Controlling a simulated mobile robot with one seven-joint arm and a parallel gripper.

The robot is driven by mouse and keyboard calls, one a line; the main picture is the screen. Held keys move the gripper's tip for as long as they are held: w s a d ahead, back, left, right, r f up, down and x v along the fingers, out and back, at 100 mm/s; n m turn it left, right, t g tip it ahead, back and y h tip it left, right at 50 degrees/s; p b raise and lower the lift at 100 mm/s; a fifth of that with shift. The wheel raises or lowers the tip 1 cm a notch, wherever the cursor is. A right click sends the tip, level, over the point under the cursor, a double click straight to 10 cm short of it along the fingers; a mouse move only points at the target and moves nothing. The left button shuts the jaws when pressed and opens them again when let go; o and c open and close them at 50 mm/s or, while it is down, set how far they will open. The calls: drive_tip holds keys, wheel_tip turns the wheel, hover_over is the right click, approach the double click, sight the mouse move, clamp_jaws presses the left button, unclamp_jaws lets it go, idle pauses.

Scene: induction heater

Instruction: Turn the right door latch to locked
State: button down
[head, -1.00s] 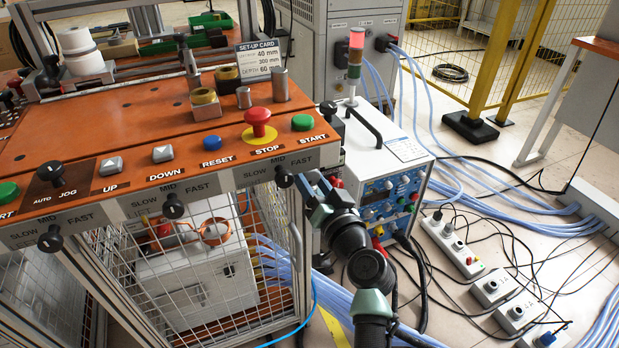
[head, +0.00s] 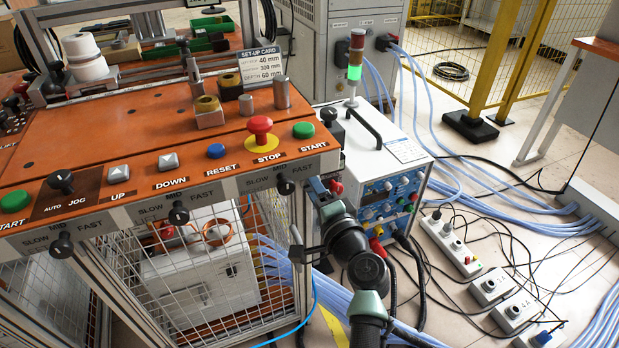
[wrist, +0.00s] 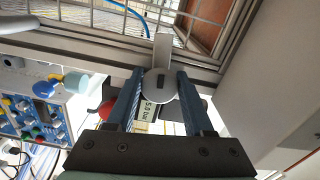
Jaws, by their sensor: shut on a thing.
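The right door latch (wrist: 161,84) shows in the wrist view as a pale grey disc with a dark slot and a flat lever (wrist: 163,52). The lever points up in that view, across the metal frame rail and over the edge of the mesh. My gripper (wrist: 161,76) has its two blue-grey fingers shut on the disc, one on each side. In the head view, my arm reaches to the bench's front right corner, beside the mesh door (head: 200,275). The latch and the fingertips cannot be made out clearly there.
The orange control panel (head: 120,140) is above the mesh door. A signal tower (head: 355,60) shows green. Cables and socket strips (head: 452,245) lie on the floor at right.

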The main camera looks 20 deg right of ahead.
drive_tip(key=shift+f+m, duration=0.1)
drive_tip(key=shift+m, duration=0.7)
drive_tip(key=c, duration=0.6)
unclamp_jaws()
drive_tip(key=s+p, duration=0.2)
drive_tip(key=s, duration=1.1)
drive_tip(key=shift+d, duration=0.25)
